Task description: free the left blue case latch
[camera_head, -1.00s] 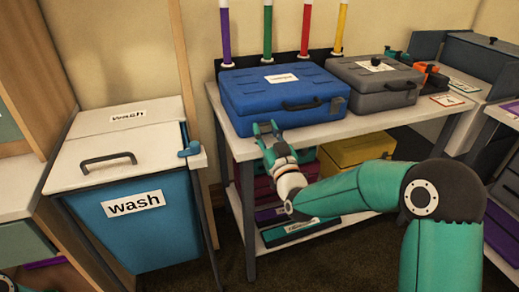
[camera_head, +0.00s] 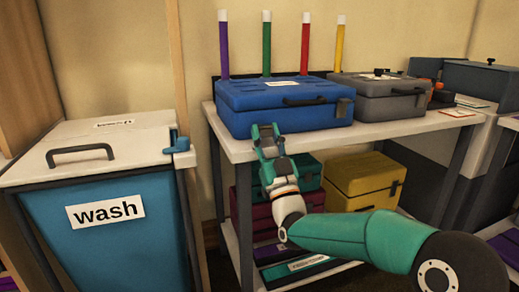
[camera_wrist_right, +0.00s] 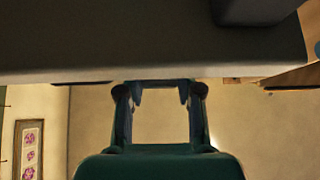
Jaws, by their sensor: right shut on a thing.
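The blue case (camera_head: 240,98) lies closed on the white table, its dark handle (camera_head: 304,100) and right latch (camera_head: 344,108) on the front. My right gripper (camera_head: 265,130) is at the left part of the case's front, by the table edge. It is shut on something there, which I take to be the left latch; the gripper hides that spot. In the right wrist view the two fingers (camera_wrist_right: 161,95) stand apart, with a thin dark strip at their tips, too dark to identify. My left gripper is out of view.
A grey case (camera_head: 375,105) stands right of the blue one on the white table (camera_head: 400,130). Colored tubes stand behind. A yellow case (camera_head: 360,180) and other cases sit below. A wash bin (camera_head: 115,245) stands left.

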